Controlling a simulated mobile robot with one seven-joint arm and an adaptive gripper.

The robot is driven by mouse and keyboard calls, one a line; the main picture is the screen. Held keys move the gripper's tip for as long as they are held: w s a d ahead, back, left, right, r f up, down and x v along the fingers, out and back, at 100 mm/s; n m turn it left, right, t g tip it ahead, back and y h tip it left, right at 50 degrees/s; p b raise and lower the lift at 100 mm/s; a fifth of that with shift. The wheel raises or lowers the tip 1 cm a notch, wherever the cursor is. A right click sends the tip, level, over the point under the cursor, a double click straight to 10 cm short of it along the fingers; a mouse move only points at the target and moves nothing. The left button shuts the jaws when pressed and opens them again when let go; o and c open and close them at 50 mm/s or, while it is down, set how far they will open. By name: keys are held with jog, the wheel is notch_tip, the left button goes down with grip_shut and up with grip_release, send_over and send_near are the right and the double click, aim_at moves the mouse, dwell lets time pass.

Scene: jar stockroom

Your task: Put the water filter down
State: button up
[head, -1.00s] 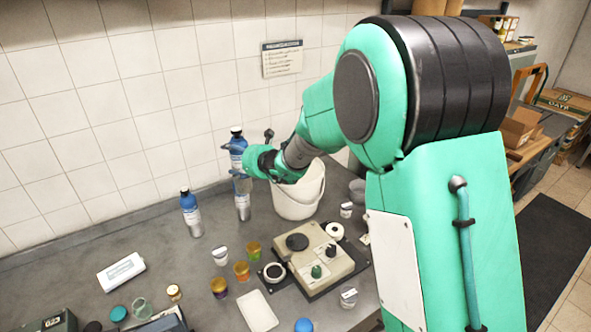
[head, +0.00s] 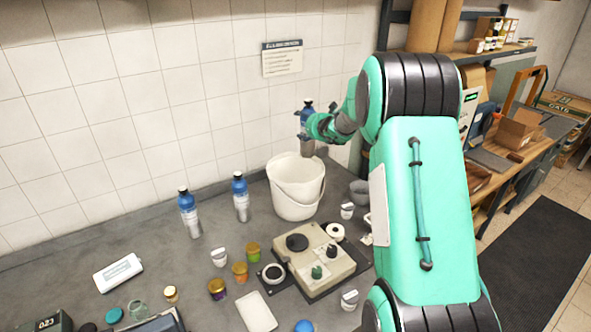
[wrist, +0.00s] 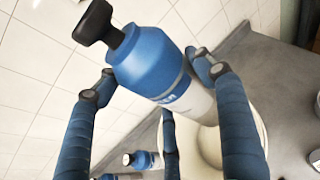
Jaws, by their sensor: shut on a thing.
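The water filter (head: 307,147) is a grey bottle-like cylinder with a blue shoulder and a black cap. My gripper (head: 307,127) is shut on it and holds it in the air above the rear of the white bucket (head: 296,207). In the wrist view the held water filter (wrist: 152,62) lies slantwise between the blue fingers, cap toward the upper left. Its lower end is hidden there. Two similar blue-topped bottles stand upright on the counter, one at the left (head: 190,213) and one closer to the bucket (head: 240,198).
A beige device (head: 327,265) on a dark plate sits in front of the bucket. Small jars (head: 240,272), a white tray (head: 256,312) and a white box (head: 118,272) lie around it. The counter (head: 110,225) behind the white box is clear. A tiled wall (head: 130,100) rises behind.

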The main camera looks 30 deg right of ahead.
aim_at(309, 154)
jog(key=shift+d+f, duration=0.4)
jog(key=shift+f, duration=0.4)
jog(key=shift+d+f, duration=0.35)
jog(key=shift+f, duration=0.4)
jog(key=shift+d+f, duration=0.4)
jog(key=shift+f, duration=0.5)
jog(key=shift+f+b, duration=0.4)
jog(key=shift+f, duration=2.1)
jog(key=shift+f+b, duration=0.35)
jog(key=shift+f, duration=2.1)
